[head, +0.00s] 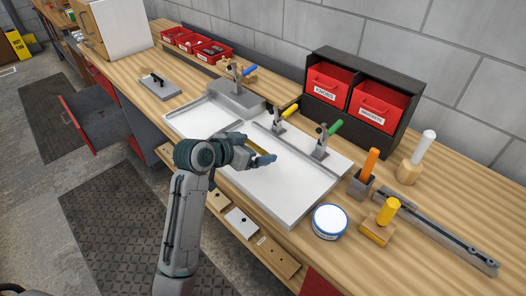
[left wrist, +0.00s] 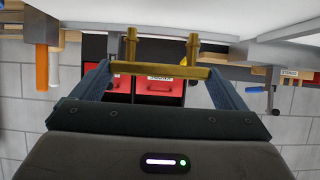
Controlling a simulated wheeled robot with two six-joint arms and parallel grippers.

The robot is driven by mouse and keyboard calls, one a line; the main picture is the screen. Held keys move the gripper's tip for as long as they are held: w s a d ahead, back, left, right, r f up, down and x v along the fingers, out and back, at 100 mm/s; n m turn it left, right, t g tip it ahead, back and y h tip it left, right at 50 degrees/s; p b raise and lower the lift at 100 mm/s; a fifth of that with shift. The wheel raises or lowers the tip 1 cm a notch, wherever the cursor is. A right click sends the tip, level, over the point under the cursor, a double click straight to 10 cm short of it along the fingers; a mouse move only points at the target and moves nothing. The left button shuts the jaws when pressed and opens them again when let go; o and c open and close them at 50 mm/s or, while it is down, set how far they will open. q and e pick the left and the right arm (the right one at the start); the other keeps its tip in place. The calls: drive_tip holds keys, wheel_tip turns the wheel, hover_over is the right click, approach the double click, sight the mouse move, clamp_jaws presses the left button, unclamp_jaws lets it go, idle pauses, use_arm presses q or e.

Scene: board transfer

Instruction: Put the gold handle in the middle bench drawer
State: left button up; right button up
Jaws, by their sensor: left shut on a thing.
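The gold handle (left wrist: 160,70) is a bar with two posts. It spans between the fingers of my left gripper (left wrist: 160,88) in the left wrist view. In the head view my left gripper (head: 258,158) is shut on the handle (head: 257,148), above the white tray (head: 280,192) on the bench; the arm partly hides it. An open grey drawer (head: 104,128) with a red front stands out from the bench at the left. I cannot tell from the view whether it is the middle one. My right gripper is not in view.
Several toggle clamps stand along the tray. Red bins (head: 380,101) in a black rack are at the back. A white round tin (head: 330,221) and several coloured-handled tools stand at the right. A shelf (head: 273,256) with boards is under the bench front.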

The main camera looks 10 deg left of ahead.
use_arm(q)
drive_tip(key=shift+w+d+f, duration=0.1)
drive_tip(key=shift+w+d, duration=0.3)
drive_tip(key=shift+d, duration=0.25)
drive_tip(key=shift+w+d+f, duration=0.1)
drive_tip(key=shift+w+d, duration=0.25)
drive_tip(key=shift+d, duration=0.25)
wheel_tip(320, 180, down, 3)
drive_tip(key=shift+r+p, duration=0.1)
drive_tip(key=shift+p, duration=0.75)
drive_tip(key=shift+f, duration=0.3)
drive_tip(key=shift+f, duration=0.2)
drive_tip(key=o, duration=0.6)
drive_tip(key=shift+r, duration=0.1)
